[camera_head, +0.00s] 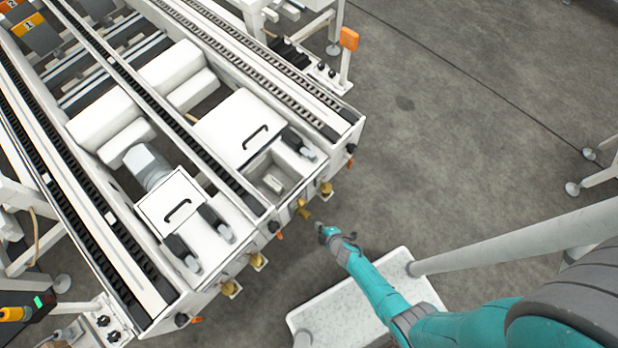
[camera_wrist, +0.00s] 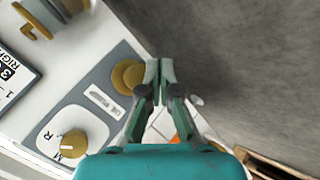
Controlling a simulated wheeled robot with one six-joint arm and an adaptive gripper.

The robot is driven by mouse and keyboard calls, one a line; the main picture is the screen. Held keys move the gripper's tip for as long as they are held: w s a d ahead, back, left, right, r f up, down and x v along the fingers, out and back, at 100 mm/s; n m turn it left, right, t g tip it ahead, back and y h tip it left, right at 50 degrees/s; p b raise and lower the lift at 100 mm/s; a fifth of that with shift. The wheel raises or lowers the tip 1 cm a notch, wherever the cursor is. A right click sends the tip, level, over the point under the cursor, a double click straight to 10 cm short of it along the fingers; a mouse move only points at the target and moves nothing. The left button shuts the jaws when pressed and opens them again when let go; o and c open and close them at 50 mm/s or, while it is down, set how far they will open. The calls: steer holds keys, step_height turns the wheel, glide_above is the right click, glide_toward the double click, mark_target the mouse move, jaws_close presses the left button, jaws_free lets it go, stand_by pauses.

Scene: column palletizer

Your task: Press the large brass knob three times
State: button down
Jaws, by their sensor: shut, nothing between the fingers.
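A large round brass knob (camera_wrist: 124,76) sits on a grey panel plate in the wrist view, just left of my fingertips and partly hidden behind a finger. My gripper (camera_wrist: 160,68) is shut and empty, with its fingertips close beside the knob; I cannot tell whether they touch it. In the head view my gripper (camera_head: 322,232) is in front of the machine's front edge. The nearest brass knob (camera_head: 304,209) there is up and left of it, with a visible gap in the picture.
A smaller brass selector knob (camera_wrist: 70,146) marked M and R is on the same panel. Another brass fitting (camera_wrist: 33,20) is at the upper left. More brass knobs (camera_head: 229,288) line the conveyor machine's (camera_head: 140,250) front edge. Grey floor (camera_head: 440,130) is clear to the right.

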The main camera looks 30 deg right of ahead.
mark_target(309, 217)
steer(key=shift+w+a, duration=0.3)
steer(key=shift+w, duration=0.55)
steer(key=shift+w, duration=0.2)
stand_by(0.8)
steer(key=shift+w+a, duration=0.15)
steer(key=shift+w, duration=0.05)
steer(key=shift+w+a+r, duration=0.1)
steer(key=shift+w+a, duration=0.05)
steer(key=shift+w, duration=0.45)
steer(key=shift+w+a, duration=0.15)
steer(key=shift+w, duration=0.4)
stand_by(1.5)
steer(key=shift+s+d, duration=0.25)
steer(key=shift+s, duration=0.5)
steer(key=shift+s+d, duration=0.2)
steer(key=shift+s, duration=0.55)
steer(key=shift+s+d, duration=0.25)
steer(key=shift+s, duration=0.55)
steer(key=shift+s+d, duration=0.3)
steer(key=shift+s, duration=0.5)
steer(key=shift+s+d, duration=0.25)
steer(key=shift+s, duration=0.55)
